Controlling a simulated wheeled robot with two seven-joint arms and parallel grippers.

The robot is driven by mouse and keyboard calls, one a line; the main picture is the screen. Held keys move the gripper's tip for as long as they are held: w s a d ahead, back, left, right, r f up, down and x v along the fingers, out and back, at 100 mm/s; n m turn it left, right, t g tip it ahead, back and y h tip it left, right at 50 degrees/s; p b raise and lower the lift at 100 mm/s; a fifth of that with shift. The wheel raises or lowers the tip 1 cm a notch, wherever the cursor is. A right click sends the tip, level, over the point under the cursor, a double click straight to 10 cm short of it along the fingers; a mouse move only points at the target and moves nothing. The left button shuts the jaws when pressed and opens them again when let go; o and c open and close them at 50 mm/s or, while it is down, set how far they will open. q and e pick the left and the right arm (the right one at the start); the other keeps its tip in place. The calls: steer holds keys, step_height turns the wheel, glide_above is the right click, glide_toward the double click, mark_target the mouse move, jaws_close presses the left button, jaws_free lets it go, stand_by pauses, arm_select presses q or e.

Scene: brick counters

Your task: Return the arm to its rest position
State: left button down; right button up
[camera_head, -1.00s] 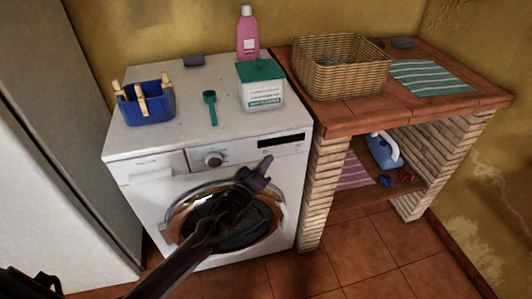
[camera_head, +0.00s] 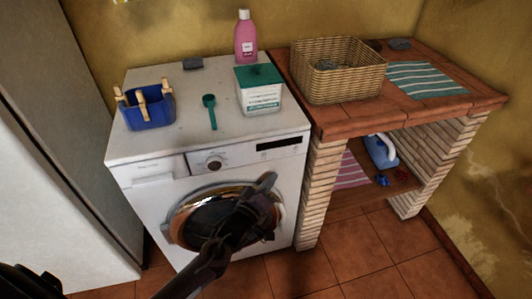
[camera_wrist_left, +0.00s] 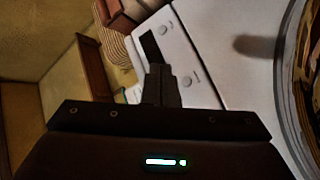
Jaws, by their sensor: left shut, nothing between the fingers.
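My left arm comes up from the bottom of the head view, in front of the white washing machine (camera_head: 165,210). My left gripper (camera_head: 268,181) is shut and empty. It is in front of the upper right of the machine's round door (camera_head: 190,208), and the arm hides part of that door. I cannot tell the exact gap between gripper and machine. In the left wrist view the shut fingers (camera_wrist_left: 161,85) point toward the machine's front panel (camera_wrist_left: 185,60). My right gripper is not in view.
On the machine stand a blue peg basket (camera_head: 150,112), a green scoop (camera_head: 210,112), a white tub (camera_head: 259,97) and a pink bottle (camera_head: 246,38). A brick counter (camera_head: 400,110) with a wicker basket (camera_head: 340,82) stands right. A tall pale cabinet (camera_head: 50,190) stands left. Tiled floor (camera_head: 350,255) is clear in front.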

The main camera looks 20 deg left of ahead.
arm_select(q)
steer(key=s+a+f+m+g+y+p, duration=0.1)
steer(key=s+a+f+m+g, duration=0.15)
steer(key=s+f, duration=0.45)
steer(key=s+a+f+m+g+y+p, duration=0.1)
steer(key=s+f+g, duration=0.25)
steer(key=f, duration=0.85)
steer(key=s+a+f+m+g+y+p, duration=0.1)
steer(key=s+f+g, duration=0.2)
steer(key=s+f, duration=0.45)
steer(key=s+f+m+g, duration=0.1)
steer(key=s+f, duration=0.3)
steer(key=s, duration=0.5)
steer(key=s+a+f+m+g+p, duration=0.1)
steer(key=s+f+g, duration=0.3)
steer(key=s, duration=0.6)
steer(key=s+f+m+g+y, duration=0.1)
steer(key=s+f+m+g, duration=0.2)
steer(key=s+f, duration=0.3)
steer(key=s, duration=0.3)
steer(key=shift+s+a+f+p, duration=0.25)
steer(key=shift+s+a+p, duration=0.05)
steer(key=shift+s+a, duration=0.1)
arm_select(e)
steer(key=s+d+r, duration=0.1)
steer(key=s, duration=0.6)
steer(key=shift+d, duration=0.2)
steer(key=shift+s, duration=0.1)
